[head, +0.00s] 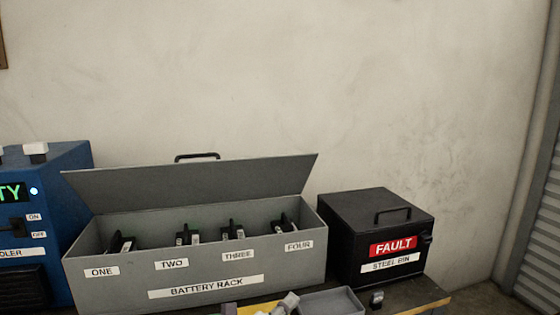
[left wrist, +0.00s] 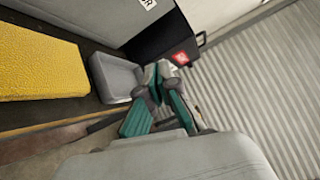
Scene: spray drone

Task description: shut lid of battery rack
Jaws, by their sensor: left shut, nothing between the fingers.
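The grey battery rack (head: 190,283) stands against the wall, with slots labelled ONE to FOUR. Its lid (head: 200,182) is open, raised up at the back, with a dark handle (head: 197,156) on its top edge. Dark battery-like items with green parts (head: 185,236) stand inside. My left gripper (head: 289,300) is at the bottom edge of the head view, in front of the rack and below the lid, mostly cut off. In the left wrist view its teal and grey fingers (left wrist: 157,76) are closed with nothing between them. My right gripper is not in view.
A black steel bin (head: 375,237) with a red FAULT label stands right of the rack. A blue box with switches (head: 55,215) stands left. A small grey tray (head: 333,302) lies in front; a yellow block (left wrist: 40,63) shows in the left wrist view.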

